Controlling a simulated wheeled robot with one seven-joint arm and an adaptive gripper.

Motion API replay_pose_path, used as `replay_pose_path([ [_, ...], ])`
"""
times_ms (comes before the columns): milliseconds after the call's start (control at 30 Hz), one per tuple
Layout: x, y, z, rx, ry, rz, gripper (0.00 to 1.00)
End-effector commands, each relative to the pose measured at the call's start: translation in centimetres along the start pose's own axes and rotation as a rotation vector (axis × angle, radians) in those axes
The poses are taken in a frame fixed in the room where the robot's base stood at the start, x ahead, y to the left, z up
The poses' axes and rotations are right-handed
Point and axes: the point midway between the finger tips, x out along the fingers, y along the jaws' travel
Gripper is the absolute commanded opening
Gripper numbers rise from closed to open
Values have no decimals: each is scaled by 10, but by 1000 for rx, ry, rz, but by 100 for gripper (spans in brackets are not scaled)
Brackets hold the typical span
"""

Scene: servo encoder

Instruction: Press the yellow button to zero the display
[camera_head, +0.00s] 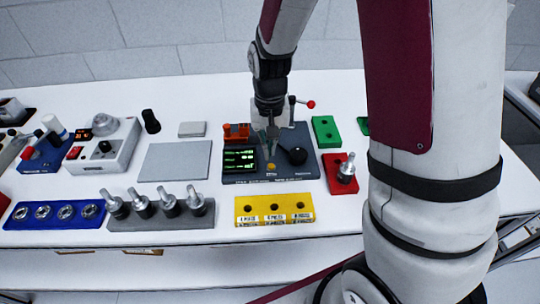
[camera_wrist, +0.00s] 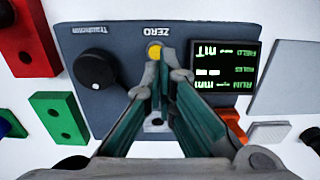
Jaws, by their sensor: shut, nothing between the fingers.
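The display (camera_head: 240,158) with green lit text is left of the button in the head view; in the wrist view the display (camera_wrist: 226,70) is to the right, upside down. My gripper (camera_head: 271,148) points down over the panel, shut and empty; its fingertips (camera_wrist: 163,62) meet near the button. I cannot tell whether they touch it.
A black knob (camera_head: 293,155) sits right of the button, and an orange-red block (camera_head: 236,130) stands behind the display. A red-tipped lever (camera_head: 303,103) rises behind the panel. A yellow tray (camera_head: 274,208) lies in front. A grey plate (camera_head: 175,161) lies to the left.

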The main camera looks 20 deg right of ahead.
Motion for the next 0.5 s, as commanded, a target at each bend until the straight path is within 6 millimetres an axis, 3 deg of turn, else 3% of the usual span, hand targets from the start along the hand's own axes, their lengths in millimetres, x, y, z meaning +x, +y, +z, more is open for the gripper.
replay_pose_path([
  [200, -47, -1, -3, 0, 7, -2, 0],
  [500, -80, -1, -3, 1, 3, -1, 0],
])
